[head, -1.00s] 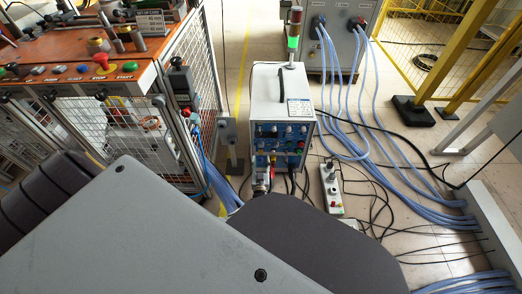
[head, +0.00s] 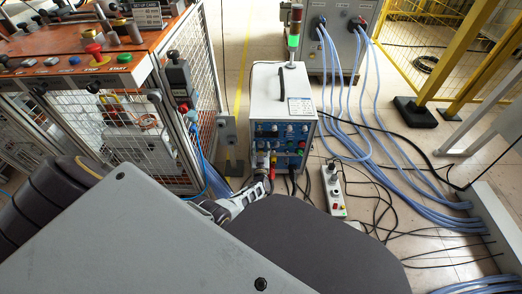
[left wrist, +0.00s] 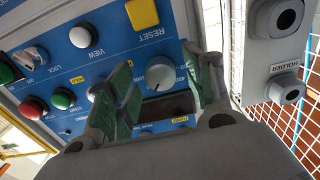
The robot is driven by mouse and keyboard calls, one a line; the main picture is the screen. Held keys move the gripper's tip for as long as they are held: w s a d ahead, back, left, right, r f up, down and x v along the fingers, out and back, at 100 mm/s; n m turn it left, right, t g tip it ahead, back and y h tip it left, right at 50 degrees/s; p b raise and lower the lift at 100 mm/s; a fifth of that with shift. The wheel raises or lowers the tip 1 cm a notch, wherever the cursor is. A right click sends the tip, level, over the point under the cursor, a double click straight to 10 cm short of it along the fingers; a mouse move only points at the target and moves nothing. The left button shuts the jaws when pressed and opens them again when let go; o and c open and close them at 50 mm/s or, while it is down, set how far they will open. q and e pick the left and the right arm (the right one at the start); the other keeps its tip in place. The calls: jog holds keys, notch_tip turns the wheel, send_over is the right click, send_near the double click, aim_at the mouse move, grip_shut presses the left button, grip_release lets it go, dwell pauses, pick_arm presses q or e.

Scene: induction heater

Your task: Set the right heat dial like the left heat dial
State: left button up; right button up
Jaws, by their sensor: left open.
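The heater cabinet (head: 264,92) stands on the floor in the head view, its blue control panel facing me. My left gripper (head: 262,162) is at the panel's lower left part. In the left wrist view the panel is turned upside down. There my left gripper (left wrist: 165,85) is open, with a round grey dial (left wrist: 160,73) showing between its two green-padded fingers. I cannot tell if the fingers touch it. Another pale knob (left wrist: 93,92) is partly hidden behind one finger. I cannot tell which dial is left or right, nor read their settings. My right gripper is out of view.
In the left wrist view, a yellow RESET button (left wrist: 142,13), a white VIEW button (left wrist: 84,35), a green button (left wrist: 63,98) and a red button (left wrist: 32,108) sit near the dial. A grey holder (left wrist: 275,50) stands close beside the panel. Blue cables (head: 395,165) cover the floor to the right.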

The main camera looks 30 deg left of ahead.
pick_arm(q)
jog(key=shift+w, duration=0.1)
jog(key=c, duration=1)
jog(key=shift+m, duration=0.4)
jog(key=m, duration=0.3)
jog(key=shift+p, duration=0.3)
jog(key=shift+a+m, duration=0.1)
jog(key=shift+m, duration=1.9)
